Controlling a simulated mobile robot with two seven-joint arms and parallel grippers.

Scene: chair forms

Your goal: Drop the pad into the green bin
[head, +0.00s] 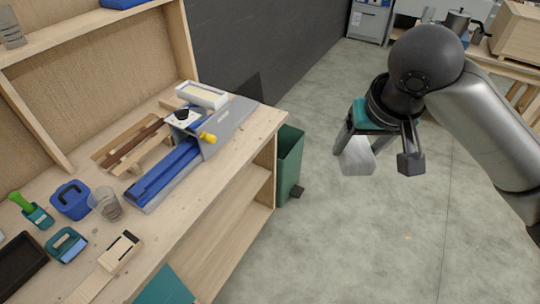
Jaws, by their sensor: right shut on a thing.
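My right gripper (380,150) hangs in the air over the floor, to the right of the workbench. It is shut on a pale grey-white pad (357,156), which hangs tilted below the fingers. The fingers and wrist partly hide the pad. The green bin (290,160) stands on the floor against the right end of the bench, to the left of the pad and apart from it. The bench end hides part of the bin, and its inside is mostly out of sight. My left gripper is not in view.
The wooden workbench (215,215) fills the left side, holding a blue and grey machine (165,175), a blue box (71,199), a clear cup (106,204) and small tools. The floor (350,240) below and right of the bin is clear. Another table stands at the back right.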

